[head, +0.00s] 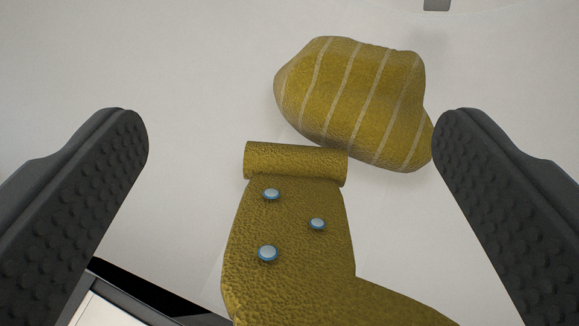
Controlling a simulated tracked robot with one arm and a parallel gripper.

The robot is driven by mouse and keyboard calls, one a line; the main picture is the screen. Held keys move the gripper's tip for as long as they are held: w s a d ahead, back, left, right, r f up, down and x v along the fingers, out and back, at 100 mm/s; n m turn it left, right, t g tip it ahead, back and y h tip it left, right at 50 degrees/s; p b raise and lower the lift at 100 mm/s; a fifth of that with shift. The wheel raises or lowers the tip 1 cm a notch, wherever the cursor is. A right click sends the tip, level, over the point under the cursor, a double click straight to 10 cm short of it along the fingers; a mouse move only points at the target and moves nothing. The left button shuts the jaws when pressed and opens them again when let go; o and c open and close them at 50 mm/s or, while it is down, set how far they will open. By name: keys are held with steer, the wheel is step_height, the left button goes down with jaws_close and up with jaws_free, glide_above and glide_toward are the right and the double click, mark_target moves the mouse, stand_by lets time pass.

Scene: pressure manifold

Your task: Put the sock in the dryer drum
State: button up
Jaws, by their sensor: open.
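A mustard-yellow sock (300,250) with a rolled cuff at its top and a few pale blue round studs lies on a white surface. Its lower part bends right and runs out of the bottom of the picture. My gripper (290,125) is open, with one dark studded finger at each side. The sock shows between the fingers, and neither finger appears to touch it. I cannot tell the height of the fingers above it. No dryer drum can be made out for certain in this view.
A mustard lump with pale stripes (355,100), perhaps bundled cloth, lies just beyond the cuff, close to the right fingertip in the picture. A black-edged panel (130,300) shows at lower left. A small grey piece (437,5) is at the top edge. The white surface (190,70) at upper left is clear.

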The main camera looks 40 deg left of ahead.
steer(key=p+v, duration=0.3)
steer(key=v, duration=0.6)
steer(key=shift+r+p, duration=0.15)
steer(key=shift+p, duration=0.15)
steer(key=shift+d, duration=0.1)
